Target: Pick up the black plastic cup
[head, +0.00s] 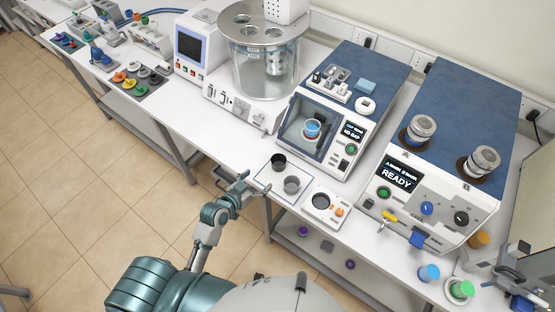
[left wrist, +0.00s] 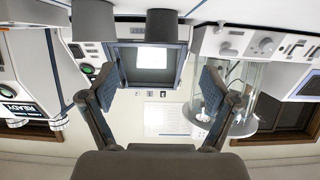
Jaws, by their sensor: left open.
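The black plastic cup (head: 278,161) stands upright on a white, blue-edged mat (head: 263,182) on the bench in the head view. A grey cup (head: 292,184) stands just in front and right of it. My left gripper (head: 250,184) is open and empty, left of and nearer than both cups, apart from them. In the left wrist view the scene is upside down.
A small white scale-like device (head: 323,218) stands right of the mat. Behind it are a boxy tester with a window (head: 319,141) and a wide blue-topped instrument (head: 455,85). A glass bath (head: 264,72) stands behind left. The bench's front edge is close to my left gripper.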

